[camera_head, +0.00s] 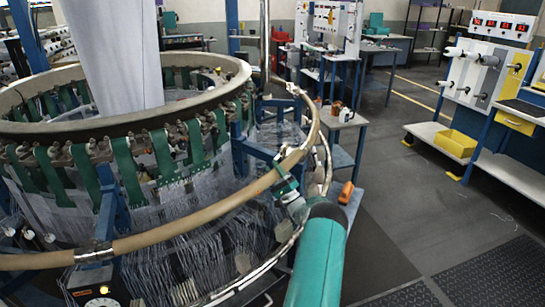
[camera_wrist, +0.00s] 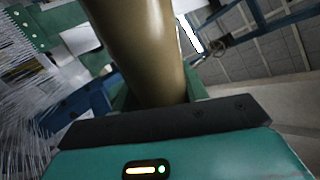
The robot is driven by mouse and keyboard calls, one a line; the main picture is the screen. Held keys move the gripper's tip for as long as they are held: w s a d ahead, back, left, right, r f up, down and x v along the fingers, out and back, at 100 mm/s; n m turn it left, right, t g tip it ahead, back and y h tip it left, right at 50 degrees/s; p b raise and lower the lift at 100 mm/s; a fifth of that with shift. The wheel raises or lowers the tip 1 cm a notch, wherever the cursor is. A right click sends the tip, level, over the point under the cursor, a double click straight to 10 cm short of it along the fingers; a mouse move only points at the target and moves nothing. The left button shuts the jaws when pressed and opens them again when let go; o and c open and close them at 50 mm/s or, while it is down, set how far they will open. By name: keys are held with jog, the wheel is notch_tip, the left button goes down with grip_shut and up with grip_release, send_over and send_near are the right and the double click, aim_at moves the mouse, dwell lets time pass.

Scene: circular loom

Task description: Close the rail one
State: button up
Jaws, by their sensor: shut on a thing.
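The rail (camera_head: 200,214) is a tan, curved bar that runs around the front and right side of the circular loom (camera_head: 125,125). A metal clamp band (camera_head: 94,252) sits on it at the lower left. My gripper (camera_head: 284,175) is at the right part of the rail and shut on it. In the wrist view the rail (camera_wrist: 140,45) comes down between the jaws, behind the dark edge of my gripper (camera_wrist: 150,105). The fingertips are mostly hidden. I cannot tell from these views whether the rail's right end is joined.
White threads (camera_head: 235,240) hang inside the rail. A small box with a dial (camera_head: 100,295) stands at the bottom left. A workbench with a yellow bin (camera_head: 456,143) is at the right. The floor (camera_head: 430,220) between is largely clear.

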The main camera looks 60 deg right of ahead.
jog(key=shift+s+f+m+h, duration=0.1)
jog(key=shift+f+m+h, duration=0.6)
jog(key=shift+f, duration=1.15)
jog(key=o, duration=1.4)
jog(key=shift+d+f, duration=0.15)
jog(key=shift+f, duration=0.05)
jog(key=shift+r, duration=0.3)
jog(key=shift+s+f, duration=0.1)
jog(key=shift+s, duration=0.05)
jog(key=v, duration=1.3)
jog(key=shift+s, duration=0.15)
jog(key=shift+s+f, duration=0.1)
jog(key=shift+f, duration=0.05)
